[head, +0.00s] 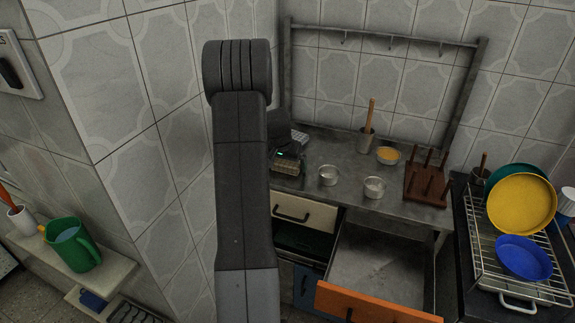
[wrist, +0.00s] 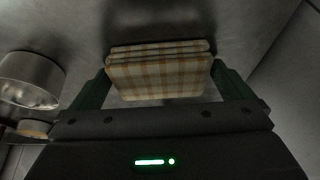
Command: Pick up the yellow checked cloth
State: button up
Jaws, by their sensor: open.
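The yellow checked cloth (wrist: 160,76) is a folded stack of layers with yellow-orange and cream checks. In the wrist view it sits between the two fingers of my gripper (wrist: 163,82), which are apart, one on each side of it. Whether either finger touches the cloth I cannot tell. In the head view the cloth (head: 286,167) shows at the left part of the steel counter, just below my gripper (head: 287,159). My arm hides part of the counter's left end.
Two steel tumblers (head: 328,176) (head: 374,187) stand to the right of the cloth; one shows in the wrist view (wrist: 30,80). Behind are a pot (head: 366,141) with a wooden handle and an orange-filled bowl (head: 388,155). A wooden peg rack (head: 427,183) stands right. An orange-fronted drawer (head: 375,304) is open below.

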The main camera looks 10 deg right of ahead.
aim_at(287, 163)
jog(key=c, duration=0.8)
notch_tip(287, 163, up, 10)
jog(key=shift+b, duration=0.4)
